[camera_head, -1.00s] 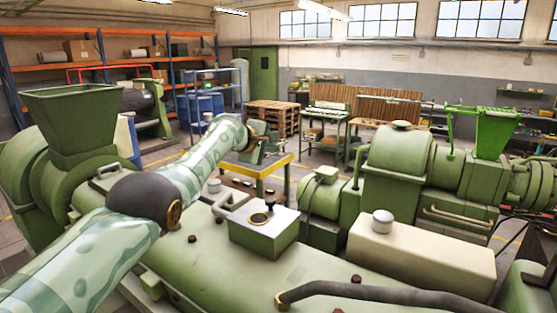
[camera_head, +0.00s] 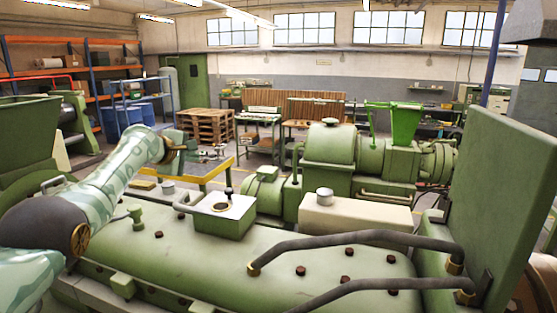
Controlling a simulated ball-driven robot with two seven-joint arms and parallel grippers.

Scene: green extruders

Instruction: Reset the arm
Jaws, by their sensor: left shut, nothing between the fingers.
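My left arm comes in from the left edge, in pale green camouflage with a dark elbow joint. It reaches up and away over the green machine. My left gripper (camera_head: 198,149) is at its far end, small in the picture, shut and empty. It shows in front of the floor beyond the machine, by a yellow rail (camera_head: 205,177). I see no thing touching it. My right gripper and arm are not in view.
A long green extruder (camera_head: 240,265) fills the foreground, with dark curved pipes (camera_head: 360,237) and an upright green panel (camera_head: 510,180) at right. Another green extruder (camera_head: 330,150) stands behind. Wooden pallets (camera_head: 207,126) and orange shelving (camera_head: 70,42) are farther back. Some floor is open near the pallets.

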